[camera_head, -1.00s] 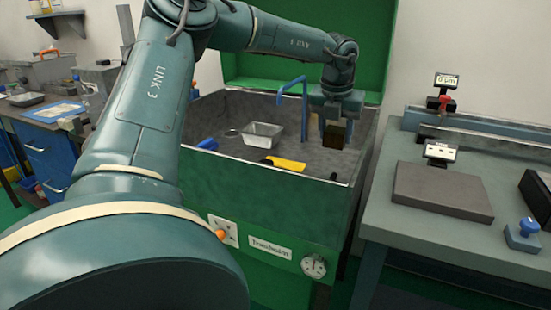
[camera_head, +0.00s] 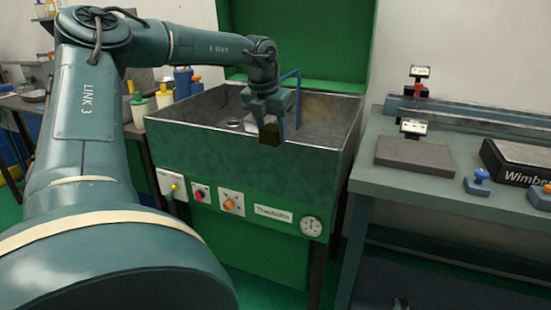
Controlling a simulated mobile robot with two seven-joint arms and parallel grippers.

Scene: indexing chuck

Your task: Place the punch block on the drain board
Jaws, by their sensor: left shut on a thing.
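My left gripper (camera_head: 269,107) points down over the front part of the green wash tank (camera_head: 250,145). It is shut on a small dark brown block, the punch block (camera_head: 270,134), which is partly covered by the fingers. The block hangs near the tank's front rim; I cannot tell its exact height over the rim. I cannot make out a drain board for certain. My right gripper is not in view.
A blue bent spout (camera_head: 297,95) stands in the tank just right of the gripper. The tank's green lid (camera_head: 300,45) is raised behind. On the right bench (camera_head: 370,178) are a grey plate (camera_head: 414,154) and a blue-knobbed block (camera_head: 479,183). Bottles (camera_head: 140,108) stand left of the tank.

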